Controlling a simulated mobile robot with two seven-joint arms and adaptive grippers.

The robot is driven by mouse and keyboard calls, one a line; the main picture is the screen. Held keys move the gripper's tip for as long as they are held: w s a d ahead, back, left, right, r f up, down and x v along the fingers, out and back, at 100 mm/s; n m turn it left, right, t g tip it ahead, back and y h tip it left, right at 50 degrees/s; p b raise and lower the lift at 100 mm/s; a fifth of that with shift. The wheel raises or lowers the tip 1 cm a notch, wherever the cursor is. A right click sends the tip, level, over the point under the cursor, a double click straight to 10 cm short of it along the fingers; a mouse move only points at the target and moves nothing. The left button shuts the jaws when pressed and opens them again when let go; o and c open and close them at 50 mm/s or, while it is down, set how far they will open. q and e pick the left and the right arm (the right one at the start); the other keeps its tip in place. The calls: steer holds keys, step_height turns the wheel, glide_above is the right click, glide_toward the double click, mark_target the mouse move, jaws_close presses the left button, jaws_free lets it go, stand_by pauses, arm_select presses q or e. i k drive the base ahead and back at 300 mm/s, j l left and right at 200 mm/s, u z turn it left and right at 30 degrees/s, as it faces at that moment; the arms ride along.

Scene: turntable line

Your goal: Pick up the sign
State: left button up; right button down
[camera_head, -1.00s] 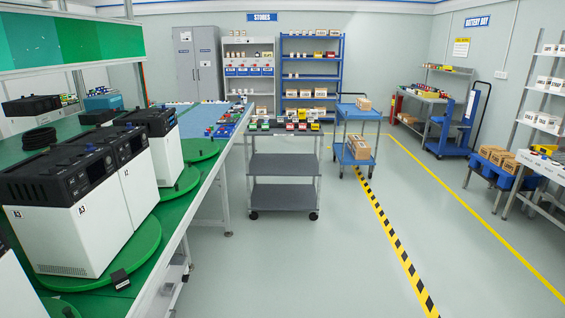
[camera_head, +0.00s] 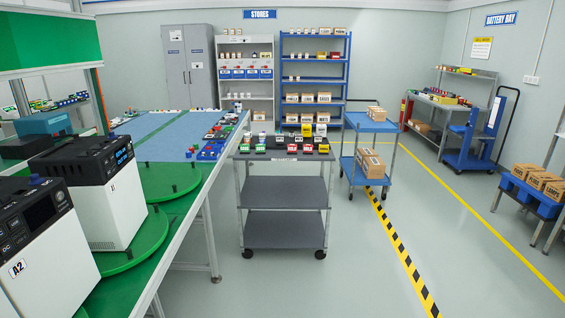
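Neither of my grippers is in view. No loose sign that I can make out lies on a surface. The signs in view are on the walls: a blue STORES sign (camera_head: 260,14) above the shelves, a blue BATTERY BAY sign (camera_head: 501,19) on the right wall, and a yellow and white notice (camera_head: 482,47) near the right corner. I cannot tell which sign the task means. A grey three-tier cart (camera_head: 284,197) stands ahead, with small red, green and black items on top and a small label on its front edge, too small to read.
A green-topped bench (camera_head: 155,217) with turntables and white-and-black units (camera_head: 102,208) runs along the left. A blue cart (camera_head: 371,124) with cartons stands beyond the grey cart. Shelves (camera_head: 314,88) line the back wall.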

mark_target(324, 149)
steer(key=i, duration=1.5)
